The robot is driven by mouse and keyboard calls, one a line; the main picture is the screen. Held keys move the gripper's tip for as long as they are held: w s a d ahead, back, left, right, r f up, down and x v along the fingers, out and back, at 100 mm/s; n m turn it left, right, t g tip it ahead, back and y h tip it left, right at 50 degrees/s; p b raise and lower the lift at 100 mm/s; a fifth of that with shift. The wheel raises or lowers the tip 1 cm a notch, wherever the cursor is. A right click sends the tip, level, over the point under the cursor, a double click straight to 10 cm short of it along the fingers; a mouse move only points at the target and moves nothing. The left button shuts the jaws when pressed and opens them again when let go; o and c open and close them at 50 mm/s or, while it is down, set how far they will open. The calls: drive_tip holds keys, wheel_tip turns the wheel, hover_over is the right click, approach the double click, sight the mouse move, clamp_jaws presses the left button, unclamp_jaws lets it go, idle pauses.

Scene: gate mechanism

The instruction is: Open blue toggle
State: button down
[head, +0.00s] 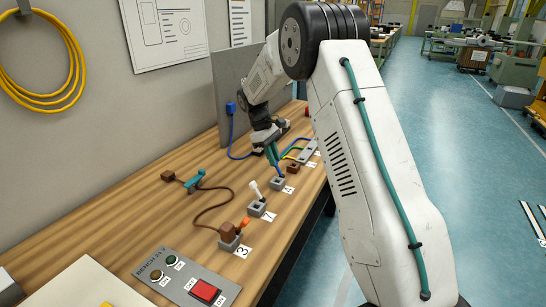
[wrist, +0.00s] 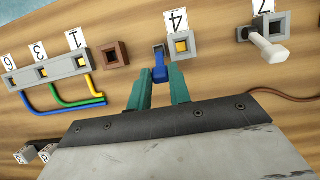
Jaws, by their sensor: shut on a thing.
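The blue toggle (wrist: 159,72) shows in the wrist view as a short blue lever beside a grey block (wrist: 182,55) with a yellow window and the label 4. My gripper (wrist: 158,82) has teal fingers, one on each side of the blue lever, and is shut on it. In the head view my gripper (head: 272,156) reaches down over the bench, just behind the grey block (head: 277,184) labelled 4. The toggle is mostly hidden there by the gripper.
A white toggle (head: 254,188) at label 7 and an orange toggle (head: 243,225) at label 3 stand nearer on the wooden bench. A brown block (wrist: 115,54) and a grey block with coloured cables (wrist: 45,72) lie on the other side. A grey panel (head: 228,88) stands behind.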

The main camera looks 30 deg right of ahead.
drive_tip(key=shift+s+d+r+t+y, duration=0.35)
drive_tip(key=shift+s+d+t+y, duration=0.2)
drive_tip(key=shift+s+t+y, duration=0.35)
drive_tip(key=s+d+t+y, duration=0.1)
drive_tip(key=t, duration=0.1)
drive_tip(key=s+d+t+y, duration=0.1)
drive_tip(key=t, duration=0.1)
drive_tip(key=s+d+t+y, duration=0.1)
drive_tip(key=s+t, duration=0.1)
drive_tip(key=shift+f, duration=0.35)
drive_tip(key=shift+s+d+f+t+y, duration=0.25)
drive_tip(key=shift+s+t+y, duration=0.1)
drive_tip(key=shift+t+y, duration=0.25)
drive_tip(key=shift+s+d+f+t+y, duration=0.15)
drive_tip(key=shift+s+f+t+y, duration=0.15)
drive_tip(key=shift+t+y, duration=0.3)
drive_tip(key=c, duration=1.3)
unclamp_jaws()
